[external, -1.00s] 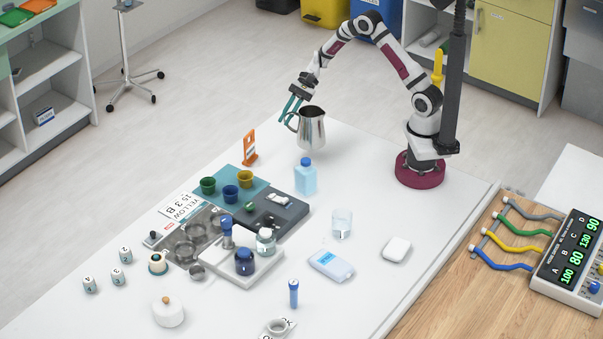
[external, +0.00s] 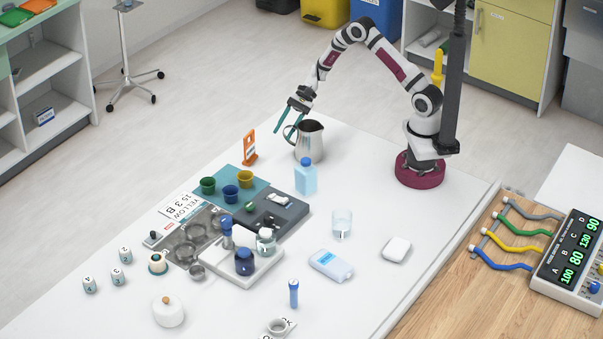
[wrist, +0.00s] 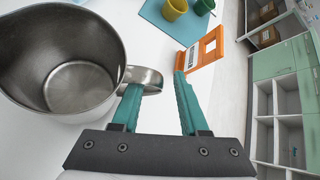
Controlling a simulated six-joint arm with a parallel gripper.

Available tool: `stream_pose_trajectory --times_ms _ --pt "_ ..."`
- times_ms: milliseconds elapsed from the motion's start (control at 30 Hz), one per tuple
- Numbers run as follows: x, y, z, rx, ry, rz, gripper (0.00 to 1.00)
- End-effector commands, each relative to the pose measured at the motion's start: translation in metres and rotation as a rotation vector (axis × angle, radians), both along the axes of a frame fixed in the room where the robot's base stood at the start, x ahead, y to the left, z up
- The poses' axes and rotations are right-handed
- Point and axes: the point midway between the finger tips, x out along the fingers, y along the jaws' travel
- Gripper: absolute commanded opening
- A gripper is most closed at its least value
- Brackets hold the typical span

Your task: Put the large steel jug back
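The large steel jug (external: 309,143) stands upright on the white table near its far edge, in front of my arm. In the wrist view the jug (wrist: 62,62) fills the left side; its inside looks empty. Its handle (wrist: 146,78) points toward my gripper. My gripper (external: 287,132) is open at the handle side of the jug, with its teal fingers spread apart.
An orange stand (external: 249,147) is on the table left of the jug. A blue-capped bottle (external: 306,178) stands close in front of it. A teal mat (external: 226,173) with several coloured cups is further left. The table's far edge is close behind the gripper.

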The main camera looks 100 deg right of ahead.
Motion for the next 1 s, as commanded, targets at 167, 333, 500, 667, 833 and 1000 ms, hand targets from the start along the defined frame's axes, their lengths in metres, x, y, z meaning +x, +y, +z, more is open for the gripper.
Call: stream_pose_trajectory --times_ms 167,333,500,667,833,1000 --pt "0.000 0.000 0.002 -0.001 -0.001 0.001 0.44" --pt "-0.019 -0.018 0.024 -0.003 -0.002 -0.004 0.44" --pt "-0.047 -0.044 0.054 -0.002 -0.004 -0.003 0.44" --pt "-0.065 -0.059 0.072 -0.002 -0.002 -0.001 0.44" --pt "-0.071 -0.063 0.077 0.000 -0.001 0.001 0.44" --pt "-0.068 0.002 0.110 -0.076 0.033 0.191 0.44"
